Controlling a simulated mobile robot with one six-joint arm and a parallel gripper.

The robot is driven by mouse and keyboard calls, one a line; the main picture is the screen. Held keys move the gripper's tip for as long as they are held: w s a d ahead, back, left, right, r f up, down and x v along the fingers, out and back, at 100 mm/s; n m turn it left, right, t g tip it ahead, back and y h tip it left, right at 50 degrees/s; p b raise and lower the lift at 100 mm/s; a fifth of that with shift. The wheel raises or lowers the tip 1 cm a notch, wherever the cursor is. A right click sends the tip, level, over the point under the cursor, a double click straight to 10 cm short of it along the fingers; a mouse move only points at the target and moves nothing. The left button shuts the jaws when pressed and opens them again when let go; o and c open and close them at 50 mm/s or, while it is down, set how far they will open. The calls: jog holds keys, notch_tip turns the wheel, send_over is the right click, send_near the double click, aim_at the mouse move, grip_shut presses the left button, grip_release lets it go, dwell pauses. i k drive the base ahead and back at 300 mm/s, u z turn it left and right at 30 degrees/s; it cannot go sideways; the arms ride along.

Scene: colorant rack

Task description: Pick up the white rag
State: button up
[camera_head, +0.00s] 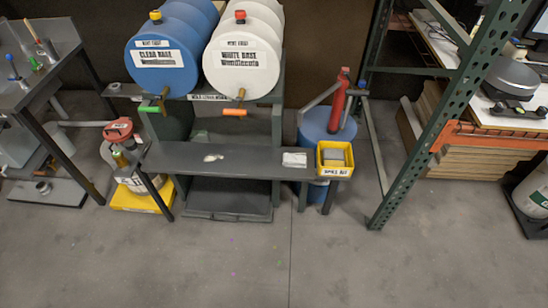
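Two small white items lie on the dark bench shelf below the drums. One is a small crumpled white piece (213,157) left of the middle of the shelf. The other is a flatter white cloth-like piece (294,159) near the right end, beside the yellow bin. I cannot tell for sure from this distance which is the white rag. My gripper is not in view.
The dark shelf (235,170) stands before a blue drum (160,75) and a white drum (243,75). A yellow bin (335,172) sits at its right end. A green rack post (425,125) stands to the right. The grey floor (270,260) in front is clear.

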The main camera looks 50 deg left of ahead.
aim_at(290, 160)
jog(key=u, duration=0.65)
jog(key=k, duration=0.3)
jog(key=u, duration=2.6)
jog(key=k, duration=0.7)
jog(key=z, duration=0.15)
jog(key=i, duration=0.6)
jog(key=z, duration=0.2)
